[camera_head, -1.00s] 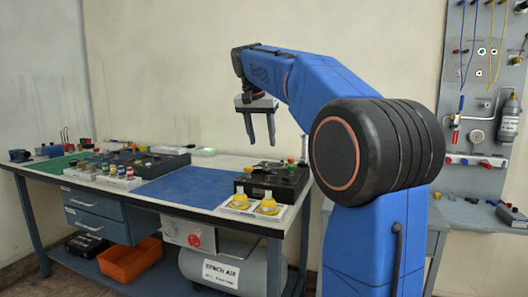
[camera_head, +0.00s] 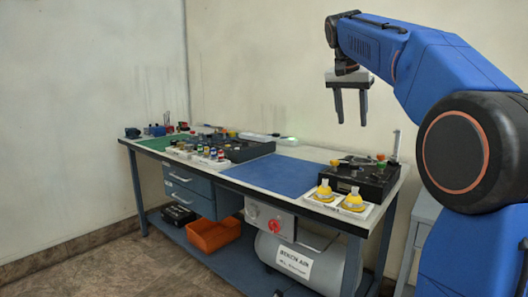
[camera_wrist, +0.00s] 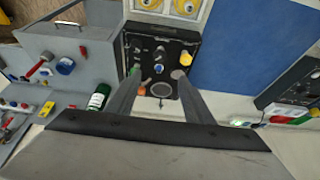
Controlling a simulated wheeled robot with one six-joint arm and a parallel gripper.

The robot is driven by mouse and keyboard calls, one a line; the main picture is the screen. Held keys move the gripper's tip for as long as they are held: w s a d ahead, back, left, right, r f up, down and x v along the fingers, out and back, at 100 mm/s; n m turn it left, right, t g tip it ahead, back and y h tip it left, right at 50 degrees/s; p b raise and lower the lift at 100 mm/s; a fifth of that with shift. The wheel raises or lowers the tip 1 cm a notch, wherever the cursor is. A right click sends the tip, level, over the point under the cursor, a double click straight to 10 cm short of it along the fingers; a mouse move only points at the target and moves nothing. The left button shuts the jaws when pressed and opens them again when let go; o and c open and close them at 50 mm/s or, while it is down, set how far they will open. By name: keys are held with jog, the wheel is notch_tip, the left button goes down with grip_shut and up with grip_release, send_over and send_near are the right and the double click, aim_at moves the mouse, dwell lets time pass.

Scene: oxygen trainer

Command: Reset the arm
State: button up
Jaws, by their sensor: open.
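My gripper (camera_head: 350,106) is open and empty, its two fingers pointing down in the head view. It hangs in the air above the right part of the workbench (camera_head: 240,186), over the black control box (camera_head: 358,178). In the wrist view my gripper (camera_wrist: 152,87) shows its two fingers apart, with the black control box (camera_wrist: 170,50) beyond and between them. Nothing is between the fingers. My blue arm reaches in from the right in the head view.
Two yellow-topped items (camera_head: 324,190) sit in a white tray at the bench's front right. A blue mat (camera_head: 272,174) lies clear. Several small parts stand at the left. An orange bin (camera_head: 213,235) and a grey air tank (camera_head: 300,262) are below. A green bottle (camera_wrist: 98,97) shows in the wrist view.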

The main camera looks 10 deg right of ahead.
jog(key=s+a+f+n+y, duration=0.1)
jog(key=s+a+f+n, duration=0.2)
jog(key=s+f, duration=0.8)
jog(key=s+a+f+n+t+y, duration=0.1)
jog(key=s+a+f+n, duration=0.3)
jog(key=s+a+f, duration=0.3)
jog(key=s+a+f+n+t+y, duration=0.1)
jog(key=s+a+f+n, duration=0.2)
jog(key=s+f, duration=1.3)
notch_tip(320, 180, down, 4)
jog(key=shift+s+a+f, duration=0.1)
jog(key=shift+s+a, duration=0.05)
jog(key=shift+a, duration=0.8)
